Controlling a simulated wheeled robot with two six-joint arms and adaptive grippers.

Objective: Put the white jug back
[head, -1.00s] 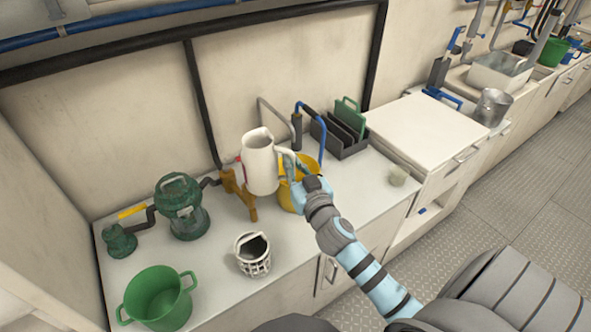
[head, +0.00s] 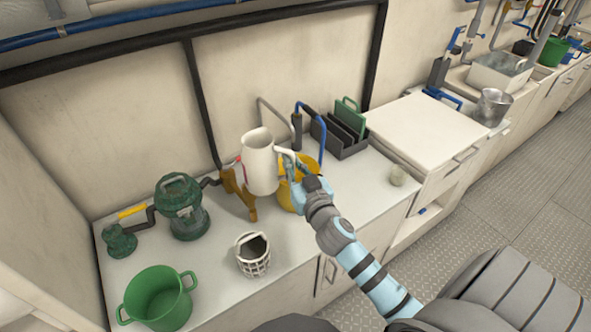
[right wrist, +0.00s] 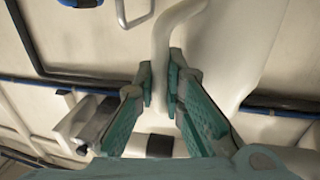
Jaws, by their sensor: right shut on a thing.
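The white jug (head: 259,163) is held upright above the counter in the head view, with its handle towards the right. My right gripper (head: 289,164) is shut on the jug's handle. In the right wrist view, the green fingers of my right gripper (right wrist: 162,88) close on both sides of the white handle (right wrist: 165,50), and the jug's body (right wrist: 222,50) fills the area to the right. An orange-brown stand (head: 238,193) is on the counter behind and below the jug, partly covered by it. My left gripper is not in view.
A yellow bucket (head: 291,196) is partly hidden behind my right gripper. A white basket (head: 253,255), a green tub (head: 158,298), a green pump (head: 182,207) and a dark rack with slots (head: 340,135) stand around on the counter (head: 215,285). Bare counter shows between the basket and pump.

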